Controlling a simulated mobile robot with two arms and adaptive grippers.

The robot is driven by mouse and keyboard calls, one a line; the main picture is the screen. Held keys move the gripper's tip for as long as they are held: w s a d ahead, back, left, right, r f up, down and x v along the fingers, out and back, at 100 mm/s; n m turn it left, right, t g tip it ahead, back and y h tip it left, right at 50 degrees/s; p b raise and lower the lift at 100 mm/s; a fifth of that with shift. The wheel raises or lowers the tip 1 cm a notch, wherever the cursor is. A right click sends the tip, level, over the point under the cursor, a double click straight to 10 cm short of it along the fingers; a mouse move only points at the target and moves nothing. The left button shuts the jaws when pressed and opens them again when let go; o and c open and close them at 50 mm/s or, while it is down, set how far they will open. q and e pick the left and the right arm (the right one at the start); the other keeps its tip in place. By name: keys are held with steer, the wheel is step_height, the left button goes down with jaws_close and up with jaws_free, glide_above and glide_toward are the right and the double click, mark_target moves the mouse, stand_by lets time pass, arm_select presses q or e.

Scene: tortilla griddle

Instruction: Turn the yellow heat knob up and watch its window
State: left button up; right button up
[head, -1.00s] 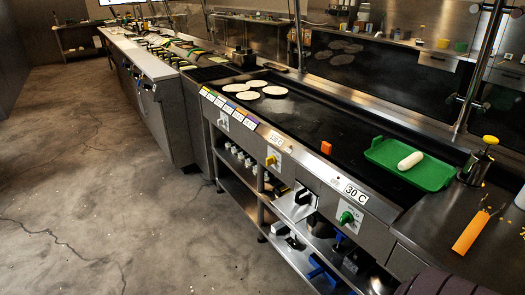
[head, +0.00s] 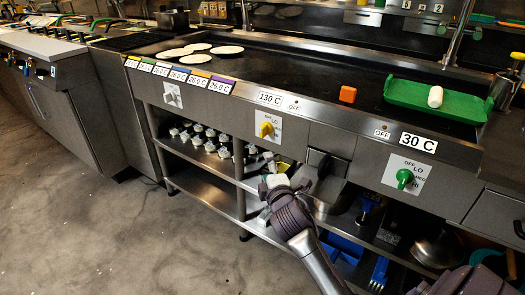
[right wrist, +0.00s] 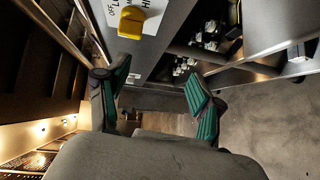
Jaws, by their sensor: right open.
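The yellow heat knob (head: 266,129) sits on a white plate on the griddle's front panel, with OFF and LO printed by it. Its window (head: 270,99) above reads 130 C, with a small OFF sign at its right. My right gripper (head: 275,184) is below the knob, in front of the shelves, apart from it. In the right wrist view the yellow knob (right wrist: 131,21) is at the top, beyond the open, empty green-padded fingers (right wrist: 160,88). The knob's exact setting is hard to tell. My left gripper is not in view.
A green knob (head: 404,178) with a 30 C window (head: 418,143) is at the right. A green tray (head: 440,103) holding a white roll, an orange block (head: 348,94) and several tortillas (head: 211,50) lie on the griddle. A metal box (head: 322,185) juts out right of my gripper.

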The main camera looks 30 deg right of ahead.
mark_target(264, 134)
steer(key=shift+t+h, duration=0.5)
steer(key=w+d+r, duration=0.1)
steer(key=w, duration=0.1)
steer(key=w+d+r+b, duration=0.1)
steer(key=w, duration=0.2)
steer(key=w+d+r+b, duration=0.1)
steer(key=w+d+r, duration=0.1)
steer(key=shift+w+d, duration=0.1)
steer(key=shift+w, duration=0.1)
steer(key=b+x, duration=0.1)
steer(key=x, duration=0.3)
steer(key=shift+w, duration=0.2)
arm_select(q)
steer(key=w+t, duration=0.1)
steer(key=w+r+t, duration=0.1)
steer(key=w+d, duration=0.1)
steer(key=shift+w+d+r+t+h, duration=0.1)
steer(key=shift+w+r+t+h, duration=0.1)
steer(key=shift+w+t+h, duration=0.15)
arm_select(e)
steer(key=shift+w+d, duration=0.1)
steer(key=shift+w, duration=0.1)
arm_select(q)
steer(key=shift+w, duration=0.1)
arm_select(e)
steer(key=c, duration=1.1)
